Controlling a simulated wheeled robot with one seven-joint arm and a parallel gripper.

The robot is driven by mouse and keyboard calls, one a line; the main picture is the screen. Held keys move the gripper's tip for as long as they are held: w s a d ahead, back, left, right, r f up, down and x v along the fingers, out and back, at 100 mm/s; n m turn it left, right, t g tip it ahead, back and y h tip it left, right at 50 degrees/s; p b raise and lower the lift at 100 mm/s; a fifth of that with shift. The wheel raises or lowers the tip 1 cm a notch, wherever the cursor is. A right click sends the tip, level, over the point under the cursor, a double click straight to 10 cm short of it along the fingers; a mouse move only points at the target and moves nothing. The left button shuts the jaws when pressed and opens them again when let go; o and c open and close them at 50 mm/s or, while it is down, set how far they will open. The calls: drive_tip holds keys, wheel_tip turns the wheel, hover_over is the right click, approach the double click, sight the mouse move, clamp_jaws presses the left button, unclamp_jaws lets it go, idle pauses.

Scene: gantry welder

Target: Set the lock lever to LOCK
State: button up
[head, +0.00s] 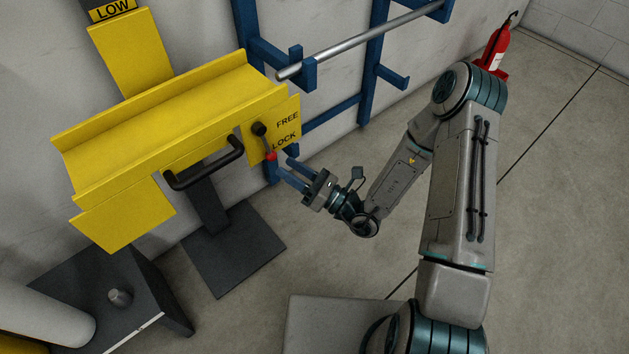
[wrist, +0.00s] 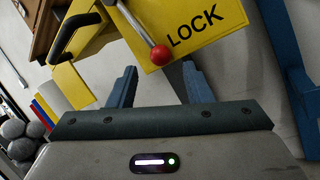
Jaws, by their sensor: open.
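The lock lever (head: 265,142) is on the end plate of the yellow carriage in the head view. It has a dark pivot, a thin rod and a red knob (head: 271,156). The rod hangs downward, with the knob just below and left of the word LOCK; FREE is printed higher up. In the wrist view the red knob (wrist: 160,55) sits beside the LOCK lettering (wrist: 195,26). My gripper (head: 284,168) is open and empty, just below and right of the knob. In the wrist view the knob lies ahead, between the fingertips (wrist: 159,71), without visible contact.
The yellow carriage (head: 165,115) has a black handle (head: 205,168) left of the lever. A blue rack (head: 370,70) with a metal rod stands behind. A dark base plate (head: 232,250) lies below the carriage. A red extinguisher (head: 495,50) stands at the back right. Open floor lies right.

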drive_tip(key=v, duration=0.7)
drive_tip(key=shift+d+p, duration=0.25)
drive_tip(key=shift+p, duration=0.15)
drive_tip(key=shift+s+f, duration=0.1)
drive_tip(key=shift+s, duration=0.05)
drive_tip(key=s+d+r+n+g+h+p, duration=0.1)
drive_tip(key=s+r+n+g+h+p, duration=0.25)
drive_tip(key=r+n+g+p, duration=0.35)
drive_tip(key=s+r+n+g+h+p, duration=0.2)
drive_tip(key=s+r+n+g, duration=0.15)
drive_tip(key=r+n, duration=0.35)
drive_tip(key=s+d+r+n+g+h+p, duration=0.1)
drive_tip(key=s+r+n+g+h+p, duration=0.3)
drive_tip(key=r, duration=0.5)
drive_tip(key=d+r+n+t+h+p, duration=0.4)
drive_tip(key=d+r+p, duration=0.3)
drive_tip(key=r, duration=0.5)
drive_tip(key=d+r+n+t+h+p, duration=0.4)
drive_tip(key=d+r+n+h+p, duration=0.2)
drive_tip(key=r, duration=0.6)
drive_tip(key=d+p, duration=0.2)
drive_tip(key=shift+d+r+t, duration=0.25)
drive_tip(key=shift+r+t, duration=0.1)
drive_tip(key=shift+s+h, duration=0.1)
drive_tip(key=shift+h, duration=0.15)
